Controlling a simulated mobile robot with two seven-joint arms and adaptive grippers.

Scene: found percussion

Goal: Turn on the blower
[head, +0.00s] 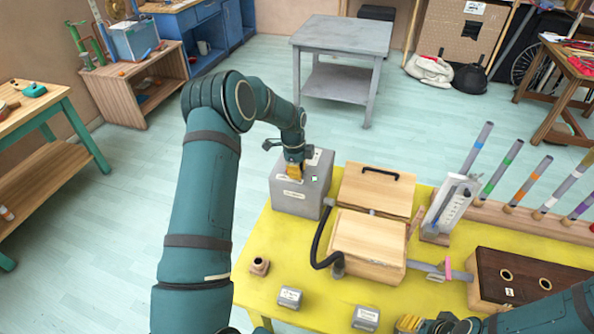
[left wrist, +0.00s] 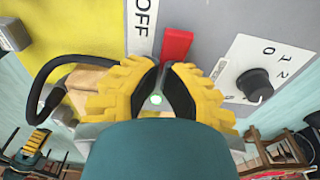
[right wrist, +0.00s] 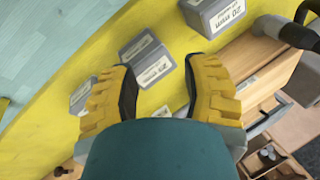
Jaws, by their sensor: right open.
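The blower is the grey box (head: 297,200) at the yellow table's far left corner. In the left wrist view its face shows a red switch (left wrist: 177,46) beside an OFF label (left wrist: 141,27), and a black knob (left wrist: 256,86) on a numbered dial to the right. My left gripper (head: 294,172) is over the blower's top. Its fingertips (left wrist: 162,66) are close together just in front of the red switch; I cannot tell whether they touch it. My right gripper (right wrist: 158,68) is open and empty, above the front of the table near small labelled blocks (right wrist: 149,60).
A black hose (head: 318,240) runs between the blower and a wooden box (head: 368,237). Wooden lidded box (head: 374,190), a white gauge (head: 450,203), coloured tubes (head: 501,168) and a dark box (head: 528,270) fill the right. The table's front left has bare yellow room.

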